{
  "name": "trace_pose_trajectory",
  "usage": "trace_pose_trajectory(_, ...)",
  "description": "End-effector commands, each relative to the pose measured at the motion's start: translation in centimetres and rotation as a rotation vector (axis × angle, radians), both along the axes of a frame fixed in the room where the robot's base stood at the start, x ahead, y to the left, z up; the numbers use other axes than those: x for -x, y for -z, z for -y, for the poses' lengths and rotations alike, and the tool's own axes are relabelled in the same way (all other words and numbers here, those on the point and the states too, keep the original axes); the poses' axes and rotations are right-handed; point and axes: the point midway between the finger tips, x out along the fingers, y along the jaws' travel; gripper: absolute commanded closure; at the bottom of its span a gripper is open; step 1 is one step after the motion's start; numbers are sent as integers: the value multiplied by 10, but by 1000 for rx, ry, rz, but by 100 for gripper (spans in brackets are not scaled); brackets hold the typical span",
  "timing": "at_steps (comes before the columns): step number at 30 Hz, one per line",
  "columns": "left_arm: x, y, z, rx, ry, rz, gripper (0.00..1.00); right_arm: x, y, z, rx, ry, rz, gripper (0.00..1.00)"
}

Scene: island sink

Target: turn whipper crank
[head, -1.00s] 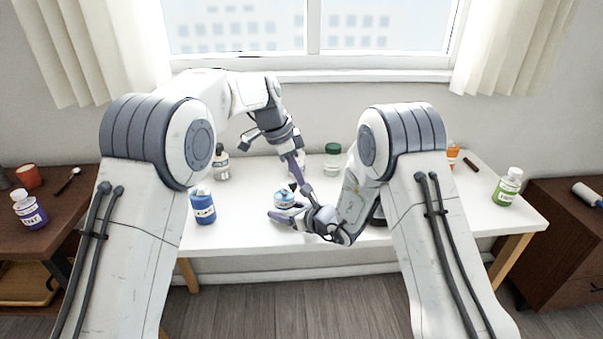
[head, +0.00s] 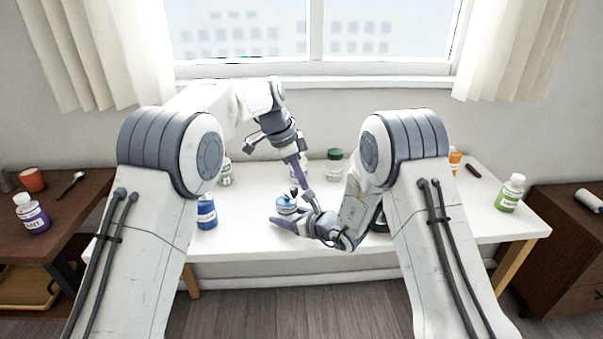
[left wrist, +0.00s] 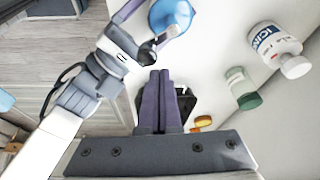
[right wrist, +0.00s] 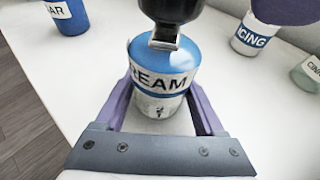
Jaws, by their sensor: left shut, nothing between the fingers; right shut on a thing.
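The whipper (head: 286,206) is a small blue-topped canister with a white label reading "REAM", upright on the white table. It fills the middle of the right wrist view (right wrist: 160,88). Its crank, with a dark knob (right wrist: 172,12) on a metal arm, sits on top. The crank also shows in the left wrist view (left wrist: 172,32). My right gripper (head: 292,214) is shut around the whipper's body, one purple finger on each side. My left gripper (head: 307,187) is shut and empty, pointing down just beside the crank; whether it touches is unclear. Its fingers lie together in the left wrist view (left wrist: 160,74).
A blue bottle (head: 206,212) stands left of the whipper. A green-lidded jar (head: 334,166) and a white icing bottle (left wrist: 275,45) stand behind. A green-labelled bottle (head: 510,194) is at the table's right end.

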Motion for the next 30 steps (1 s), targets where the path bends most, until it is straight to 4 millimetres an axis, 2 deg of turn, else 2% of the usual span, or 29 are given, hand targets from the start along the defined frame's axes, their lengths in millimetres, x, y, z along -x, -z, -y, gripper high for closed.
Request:
trace_pose_trajectory(7,-4,2,40,0,6,0,100,0,0,0,-1,0,1,91)
trace_pose_trajectory(9,-5,-18,32,2,-1,6,100,0,-1,0,-1,0,1,91)
trace_pose_trajectory(15,-3,-60,17,1,0,4,100,0,0,0,-1,0,1,91)
trace_pose_trajectory(22,-1,-88,7,1,0,0,100,0,0,0,-1,0,1,91)
trace_pose_trajectory(24,0,-92,5,0,-2,-3,73,0,0,0,-1,0,1,91)
trace_pose_trajectory(27,7,-90,5,2,-26,-41,41,0,0,0,-1,0,1,91)
trace_pose_trajectory(30,25,-81,5,4,-93,-137,41,0,0,0,-1,0,1,91)
